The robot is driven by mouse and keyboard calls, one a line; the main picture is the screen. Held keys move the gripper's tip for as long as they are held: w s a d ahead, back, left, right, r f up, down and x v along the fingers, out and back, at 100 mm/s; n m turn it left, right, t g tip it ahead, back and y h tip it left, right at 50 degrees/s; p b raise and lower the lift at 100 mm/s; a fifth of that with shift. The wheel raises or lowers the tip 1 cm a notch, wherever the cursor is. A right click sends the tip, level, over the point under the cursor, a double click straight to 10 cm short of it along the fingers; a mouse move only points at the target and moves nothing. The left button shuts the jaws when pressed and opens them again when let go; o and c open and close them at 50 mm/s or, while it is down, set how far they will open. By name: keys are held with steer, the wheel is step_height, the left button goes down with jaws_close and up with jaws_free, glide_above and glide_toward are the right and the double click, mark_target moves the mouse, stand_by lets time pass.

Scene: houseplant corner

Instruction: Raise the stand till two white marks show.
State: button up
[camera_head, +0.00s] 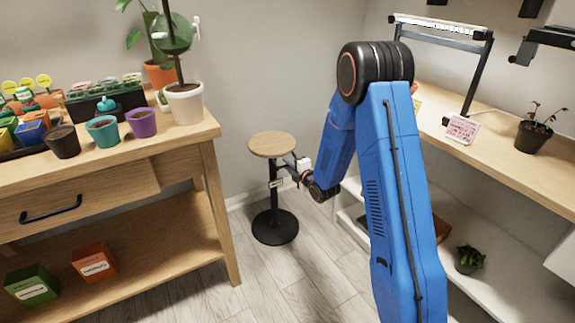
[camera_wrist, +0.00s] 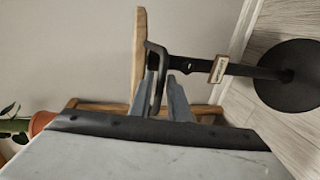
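The stand has a round wooden top (camera_head: 272,144), a black column (camera_head: 274,204) and a round black base (camera_head: 275,228). It stands upright on the floor between the bench and the shelves. In the wrist view it appears sideways, with the top (camera_wrist: 138,62) edge-on and the base (camera_wrist: 290,76) at right. A small pale label (camera_wrist: 218,69) sits on the column. A black looped handle (camera_wrist: 155,50) is just under the top. My gripper (camera_wrist: 162,78) has its two fingers on either side of this handle; whether they press on it I cannot tell. In the head view my gripper (camera_head: 299,176) is beside the column.
A wooden bench (camera_head: 165,150) with several pots stands close at left. White shelving with a wooden top (camera_head: 500,160) stands at right, holding a lamp (camera_head: 440,28) and a potted plant (camera_head: 533,135). Grey floor (camera_head: 290,272) in front of the stand is clear.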

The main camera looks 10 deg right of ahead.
jaws_close()
step_height(320, 180, up, 14)
steer(key=shift+r, duration=0.25)
stand_by(0.4)
jaws_free()
steer(key=v, duration=1.7)
steer(key=shift+s, duration=0.2)
steer(key=shift+d, duration=0.15)
